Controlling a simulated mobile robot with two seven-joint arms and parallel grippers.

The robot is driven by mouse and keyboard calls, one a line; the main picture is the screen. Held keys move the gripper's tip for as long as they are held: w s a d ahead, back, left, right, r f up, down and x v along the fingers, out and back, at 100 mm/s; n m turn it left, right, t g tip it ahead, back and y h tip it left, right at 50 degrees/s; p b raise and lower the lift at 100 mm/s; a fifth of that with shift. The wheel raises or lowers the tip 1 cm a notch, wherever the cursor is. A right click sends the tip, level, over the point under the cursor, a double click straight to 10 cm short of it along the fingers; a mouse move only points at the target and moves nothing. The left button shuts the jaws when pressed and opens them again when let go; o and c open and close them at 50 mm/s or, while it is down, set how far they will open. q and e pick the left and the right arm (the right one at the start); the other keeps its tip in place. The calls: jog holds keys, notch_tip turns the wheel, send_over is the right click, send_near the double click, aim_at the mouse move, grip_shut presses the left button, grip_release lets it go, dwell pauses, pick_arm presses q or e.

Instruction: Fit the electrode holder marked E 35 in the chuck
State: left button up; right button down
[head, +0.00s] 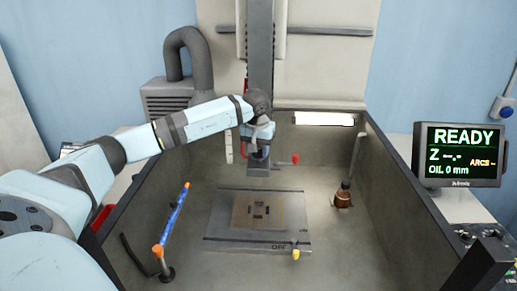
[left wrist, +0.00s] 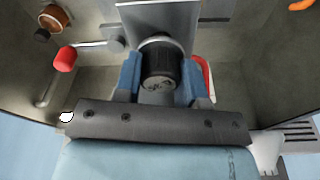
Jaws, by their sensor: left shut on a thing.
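My left gripper (head: 259,145) is at the lower end of the grey ram (head: 260,55) in the head view. In the left wrist view its two blue fingers (left wrist: 159,88) are shut on a dark round electrode holder (left wrist: 158,66). A pale mark on the holder is too small to read. A grey metal block (head: 258,166) shows just below the gripper, apparently the chuck; a flat metal face (left wrist: 165,22) shows beyond the holder in the wrist view. I cannot tell whether the holder is seated. My right gripper is not in view.
A red-knobbed lever (head: 295,158) sticks out to the right of the block. Below, a slotted brown workpiece (head: 241,218) lies on a plate in the tank. The screen (head: 460,153) reads READY.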

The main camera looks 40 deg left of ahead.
pick_arm(q)
jog(key=shift+f, duration=0.2)
jog(key=shift+f+b, duration=0.4)
jog(key=shift+b, duration=0.05)
jog(key=shift+f, duration=0.15)
jog(key=o, duration=1.7)
jog(key=shift+r+p, duration=1.65)
jog(key=shift+r, duration=1.4)
